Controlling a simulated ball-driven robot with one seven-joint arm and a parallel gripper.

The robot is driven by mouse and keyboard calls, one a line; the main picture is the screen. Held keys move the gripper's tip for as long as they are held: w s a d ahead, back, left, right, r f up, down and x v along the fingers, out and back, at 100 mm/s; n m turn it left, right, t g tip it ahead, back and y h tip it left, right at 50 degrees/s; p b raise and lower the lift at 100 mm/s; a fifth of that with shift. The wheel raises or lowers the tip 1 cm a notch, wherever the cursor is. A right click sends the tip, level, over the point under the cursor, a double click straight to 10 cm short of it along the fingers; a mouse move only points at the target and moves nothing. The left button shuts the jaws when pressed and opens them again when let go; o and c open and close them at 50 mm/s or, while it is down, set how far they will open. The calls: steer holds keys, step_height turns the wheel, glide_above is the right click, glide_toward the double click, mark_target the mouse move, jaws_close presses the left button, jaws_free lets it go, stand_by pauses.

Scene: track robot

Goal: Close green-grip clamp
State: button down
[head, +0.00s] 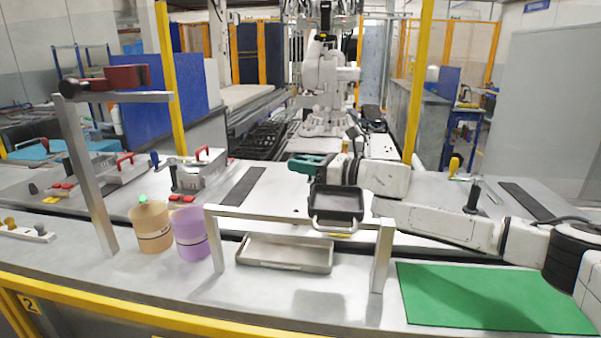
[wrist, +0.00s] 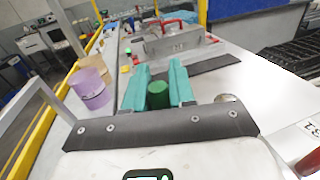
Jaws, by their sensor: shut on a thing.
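The clamp's green grip (wrist: 158,95) shows in the wrist view as a dark green upright cylinder. It stands between the two teal fingers of my gripper (wrist: 160,82), which are shut on it. In the head view my gripper (head: 304,164) reaches in from the right, low over the white table, with its teal fingers pointing left. The rest of the clamp is hidden by my gripper and wrist, so I cannot tell the position of its arm. A small round metal part (wrist: 228,98) shows just right of the fingers in the wrist view.
Left of my gripper stands a grey metal block with a red handle (head: 203,170). A metal frame (head: 300,217) with a black basket (head: 336,204) stands in front, near orange (head: 151,228) and purple (head: 190,234) cups. A green mat (head: 490,297) lies at right.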

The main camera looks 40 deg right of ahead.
steer(key=shift+s+d+n+g+y+b, duration=0.2)
steer(key=shift+n+g+y+b, duration=0.15)
steer(key=shift+y+b, duration=0.25)
steer(key=c, duration=1)
jaws_free()
steer(key=shift+c, duration=0.2)
steer(key=b+v, duration=0.1)
steer(key=v, duration=0.9)
steer(key=shift+s+b, duration=0.4)
steer(key=shift+d, duration=0.15)
